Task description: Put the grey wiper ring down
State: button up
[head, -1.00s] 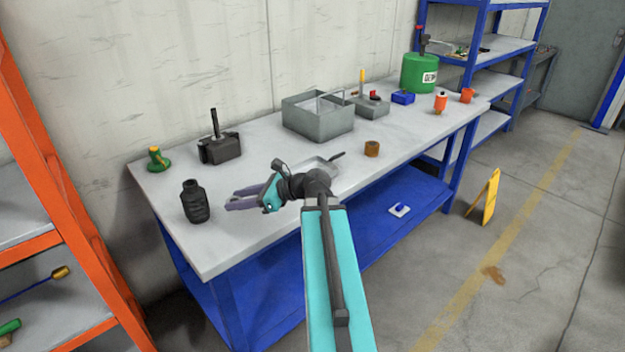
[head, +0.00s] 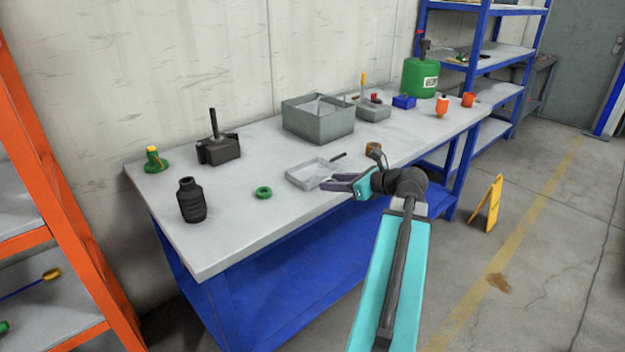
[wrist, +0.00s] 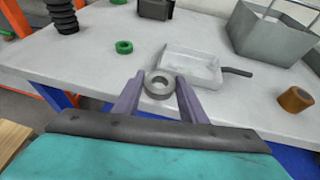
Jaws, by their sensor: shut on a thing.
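The grey wiper ring (wrist: 158,95) is held between the fingertips of my gripper (wrist: 160,85) in the wrist view. The ring is tilted, with its hole facing the camera. In the head view my gripper (head: 328,181) is over the front part of the workbench (head: 240,235), by the front right corner of a shallow grey pan (head: 303,178). I cannot make out the ring in the head view. In the wrist view the ring shows in front of the near left corner of the pan (wrist: 192,68); its height above the bench is unclear.
A green ring (head: 264,193) lies left of the pan. A black ribbed bottle-like part (head: 192,202) stands at the bench's left front. A grey bin (head: 318,132) stands behind the pan. A brown cylinder (wrist: 295,99) is to the right. The bench between green ring and front edge is clear.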

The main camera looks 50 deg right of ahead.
jog(key=shift+s+d, duration=0.35)
jog(key=shift+w, duration=0.1)
send_over(316, 177)
jog(key=s, duration=0.1)
jog(key=shift+a+f, duration=0.2)
jog(key=shift+f, duration=0.5)
jog(key=shift+w+d, duration=0.25)
jog(key=shift+w, duration=0.2)
jog(key=shift+w+f, duration=0.15)
jog(key=shift+f, duration=1.65)
